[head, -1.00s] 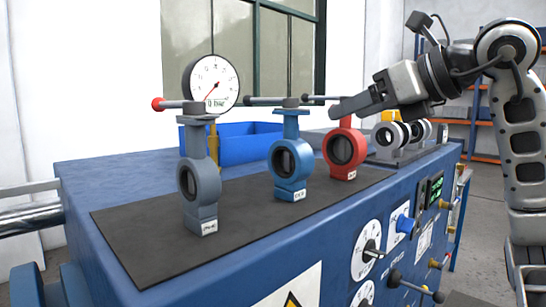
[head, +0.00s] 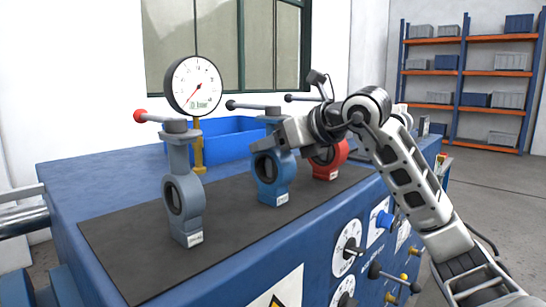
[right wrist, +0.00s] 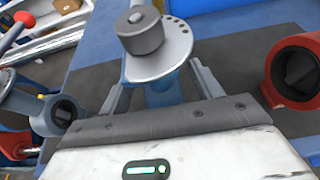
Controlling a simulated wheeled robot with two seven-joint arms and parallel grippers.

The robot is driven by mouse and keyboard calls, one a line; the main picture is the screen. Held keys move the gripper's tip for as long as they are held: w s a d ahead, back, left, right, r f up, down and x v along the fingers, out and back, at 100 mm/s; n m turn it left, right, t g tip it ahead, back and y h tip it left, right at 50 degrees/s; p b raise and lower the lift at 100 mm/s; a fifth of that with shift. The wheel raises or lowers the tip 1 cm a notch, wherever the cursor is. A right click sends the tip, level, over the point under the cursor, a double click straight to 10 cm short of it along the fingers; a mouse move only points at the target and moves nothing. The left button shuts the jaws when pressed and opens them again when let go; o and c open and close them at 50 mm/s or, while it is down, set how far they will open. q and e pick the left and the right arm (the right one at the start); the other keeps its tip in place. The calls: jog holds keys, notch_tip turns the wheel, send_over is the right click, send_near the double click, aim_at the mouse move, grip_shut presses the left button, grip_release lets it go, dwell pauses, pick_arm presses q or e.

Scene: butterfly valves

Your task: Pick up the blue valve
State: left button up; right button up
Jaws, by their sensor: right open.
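The blue valve (head: 273,190) stands upright on the dark mat, between the grey valve (head: 182,205) and the red valve (head: 330,165). My right gripper (head: 264,148) is at its upper part, partly covering its neck. In the right wrist view the blue valve's round grey top (right wrist: 150,45) shows beyond the palm. The open fingers of the right gripper (right wrist: 160,88) lie on either side of its neck. Contact with the neck is not clear. The red valve (right wrist: 292,72) is at the right of that view. My left gripper is out of view.
The dark mat (head: 125,245) lies on the blue bench (head: 75,190). A pressure gauge (head: 194,86) and a blue bin (head: 228,133) stand behind the valves. The grey and red valves flank the gripper. Knobs and dials (head: 347,240) stick out of the bench front.

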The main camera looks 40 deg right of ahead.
jog(key=shift+w+a+f, duration=0.1)
jog(key=shift+w+f, duration=0.15)
jog(key=shift+w, duration=0.25)
jog(key=c, duration=1.4)
jog(key=shift+r, duration=0.25)
